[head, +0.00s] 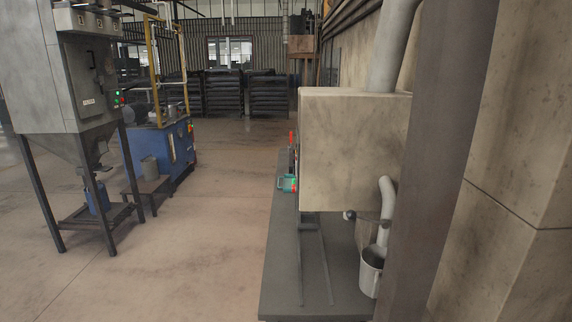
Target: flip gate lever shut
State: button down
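I cannot make out with certainty which part is the gate lever. A grey hopper machine (88,100) stands on dark legs at the left, with its funnel narrowing downward. Small parts show at the funnel outlet (101,160), too small to tell whether any is a lever or how it is set. A beige box machine (352,150) stands at the right of centre. A small red upright part (291,138) shows at its left edge, above a teal part (287,184). The machine's front face is turned away from me. My gripper is not in view.
A metal bucket (372,270) hangs below a pipe at right. A dark platform (280,285) edges the clear floor (190,250). A column stands close at right.

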aim_at(352, 213)
jog(key=j, duration=0.45)
jog(key=i+j, duration=0.1)
jog(key=j, duration=0.35)
jog(key=i+j+z, duration=0.25)
jog(key=i+j, duration=0.45)
jog(key=i, duration=0.2)
jog(key=i+j+z, duration=0.25)
jog(key=i+j, duration=0.55)
